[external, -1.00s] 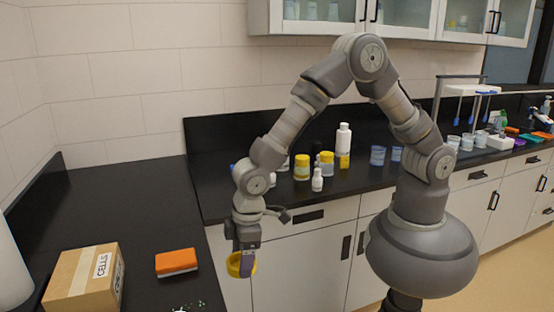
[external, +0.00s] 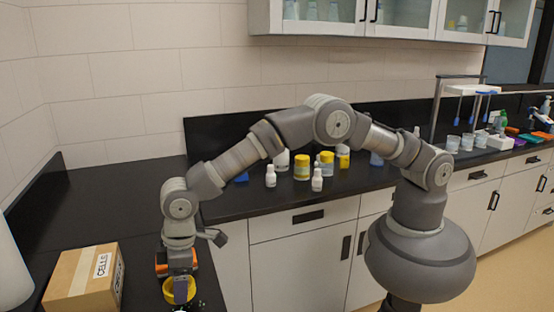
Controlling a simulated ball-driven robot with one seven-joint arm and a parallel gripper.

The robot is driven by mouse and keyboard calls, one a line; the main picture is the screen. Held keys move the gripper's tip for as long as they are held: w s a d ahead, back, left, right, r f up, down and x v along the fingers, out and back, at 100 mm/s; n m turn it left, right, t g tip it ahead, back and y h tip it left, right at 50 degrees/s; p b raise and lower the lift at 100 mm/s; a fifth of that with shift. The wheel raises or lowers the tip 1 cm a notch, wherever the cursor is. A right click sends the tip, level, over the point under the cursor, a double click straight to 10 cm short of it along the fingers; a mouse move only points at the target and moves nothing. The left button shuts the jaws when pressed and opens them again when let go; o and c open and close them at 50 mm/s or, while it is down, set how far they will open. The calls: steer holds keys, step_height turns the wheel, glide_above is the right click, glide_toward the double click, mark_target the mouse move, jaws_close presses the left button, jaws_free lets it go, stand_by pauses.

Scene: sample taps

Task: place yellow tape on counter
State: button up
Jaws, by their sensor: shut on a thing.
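The yellow tape (external: 167,291) is a small ring held at the end of my arm, low in the picture over the left black counter (external: 140,222). My gripper (external: 180,282) is shut on the tape and points down. The gripper partly covers the tape. I cannot tell whether the tape touches the counter top.
A cardboard box marked CELLS (external: 85,278) stands just left of my gripper. An orange block (external: 160,263) lies right behind the gripper, partly hidden. White bottles (external: 271,176) and yellow jars (external: 302,166) stand on the back counter. The left counter behind the box is clear.

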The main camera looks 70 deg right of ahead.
steer(key=shift+w+a, duration=0.35)
steer(key=shift+w, duration=0.05)
steer(key=shift+w+a+f, duration=0.1)
steer(key=shift+f, duration=0.2)
step_height(320, 180, down, 3)
steer(key=shift+f+b, duration=0.1)
steer(key=shift+b, duration=0.65)
steer(key=o, duration=1)
steer(key=shift+o, duration=0.2)
